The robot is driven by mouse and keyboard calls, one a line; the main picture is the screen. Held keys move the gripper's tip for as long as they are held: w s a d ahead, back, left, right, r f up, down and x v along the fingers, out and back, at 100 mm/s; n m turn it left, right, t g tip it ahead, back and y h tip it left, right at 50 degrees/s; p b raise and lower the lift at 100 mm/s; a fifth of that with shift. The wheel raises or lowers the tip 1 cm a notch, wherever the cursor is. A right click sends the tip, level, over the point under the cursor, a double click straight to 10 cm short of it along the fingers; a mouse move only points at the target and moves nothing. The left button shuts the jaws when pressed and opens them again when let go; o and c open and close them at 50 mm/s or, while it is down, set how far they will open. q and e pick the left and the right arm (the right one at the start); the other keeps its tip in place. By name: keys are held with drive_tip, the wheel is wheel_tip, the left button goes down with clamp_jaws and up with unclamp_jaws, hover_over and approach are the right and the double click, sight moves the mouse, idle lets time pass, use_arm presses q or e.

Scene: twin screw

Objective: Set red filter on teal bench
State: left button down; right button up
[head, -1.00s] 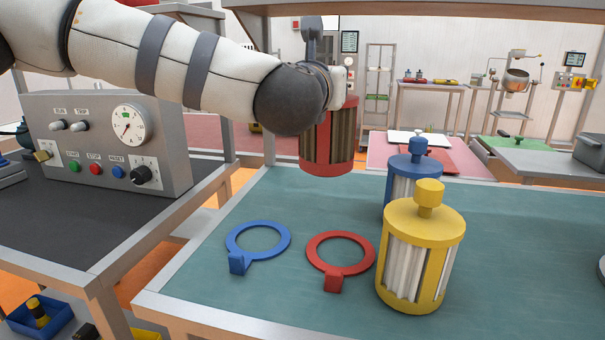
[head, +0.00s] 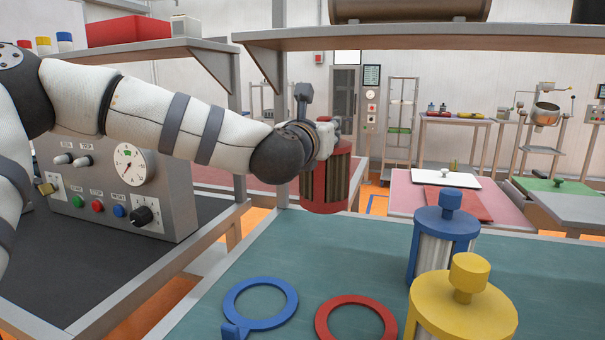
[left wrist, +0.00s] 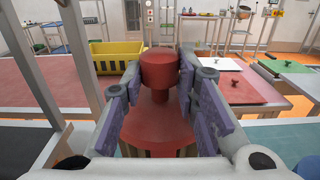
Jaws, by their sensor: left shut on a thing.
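The red filter (head: 325,180) is a red-capped cylinder with brown pleats. It hangs upright at the far left edge of the teal bench (head: 270,250), and I cannot tell if its base touches anything. My left gripper (head: 328,130) is shut on its top knob. The left wrist view shows the filter's red knob (left wrist: 159,70) between my left gripper's purple pads (left wrist: 160,95), with the wide red lid below. A red ring (head: 355,302) and a blue ring (head: 260,292) lie on the bench. My right gripper is not in view.
A blue filter (head: 440,240) and a yellow filter (head: 463,305) stand on the bench at the right. A shelf (head: 420,34) overhangs the bench. A grey control box (head: 115,190) stands on the left table. The bench between the rings and the held filter is clear.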

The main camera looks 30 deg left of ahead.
use_arm(q)
drive_tip(key=w+a+f, duration=0.2)
drive_tip(key=a+f, duration=0.4)
drive_tip(key=f, duration=0.3)
drive_tip(key=shift+w+f+b, duration=0.15)
drive_tip(key=shift+f+b, duration=0.15)
drive_tip(key=shift+b, duration=0.1)
drive_tip(key=shift+a, duration=0.1)
drive_tip(key=shift+f, duration=0.15)
drive_tip(key=c, duration=1.2)
unclamp_jaws()
drive_tip(key=shift+c, duration=0.2)
drive_tip(key=v, duration=1.2)
drive_tip(key=shift+p, duration=0.4)
